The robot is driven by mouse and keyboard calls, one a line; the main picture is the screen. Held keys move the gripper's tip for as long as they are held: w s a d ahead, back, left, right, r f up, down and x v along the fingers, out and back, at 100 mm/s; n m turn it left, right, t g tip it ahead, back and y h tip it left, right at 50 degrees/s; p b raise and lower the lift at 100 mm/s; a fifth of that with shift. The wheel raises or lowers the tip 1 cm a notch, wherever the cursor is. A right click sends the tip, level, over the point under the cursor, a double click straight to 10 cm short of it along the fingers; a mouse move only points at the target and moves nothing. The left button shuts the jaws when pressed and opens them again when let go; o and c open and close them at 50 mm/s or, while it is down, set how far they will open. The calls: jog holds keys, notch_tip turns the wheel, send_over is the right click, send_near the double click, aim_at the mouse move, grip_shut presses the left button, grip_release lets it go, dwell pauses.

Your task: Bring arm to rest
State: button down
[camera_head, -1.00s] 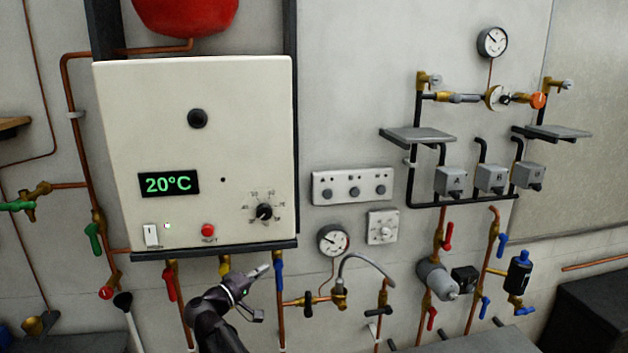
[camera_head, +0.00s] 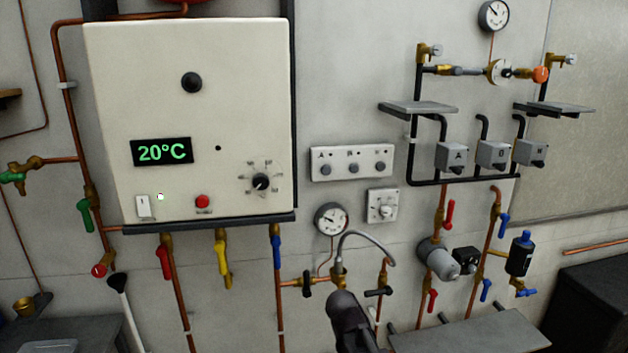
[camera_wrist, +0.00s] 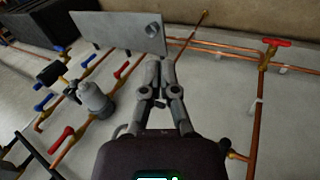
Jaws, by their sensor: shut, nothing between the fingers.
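My gripper (camera_wrist: 160,65) shows in the wrist view with its two fingers together and nothing between them. Its fingertips overlap the lower edge of a grey plate (camera_wrist: 105,30) in that picture; I cannot tell the gap, but no contact is clear. In the head view a dark part of my arm (camera_head: 350,322) rises at the bottom centre, in front of the pipes below the grey hose. The fingers cannot be made out there.
The white boiler panel (camera_head: 235,110) reads 20°C, with coloured valve levers below it. A grey pump (camera_head: 438,260) and a grey bench (camera_head: 470,335) are right of my arm. A red-handled valve (camera_wrist: 277,43) stands on copper pipes at right in the wrist view.

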jog(key=s+d+f+m+g+y+b, duration=0.1)
jog(key=s+d+f+y+b, duration=0.1)
jog(key=s+f+y, duration=0.3)
jog(key=shift+s+d+g, duration=0.25)
jog(key=shift+s+g, duration=0.05)
jog(key=shift+s, duration=0.7)
dwell(1.1)
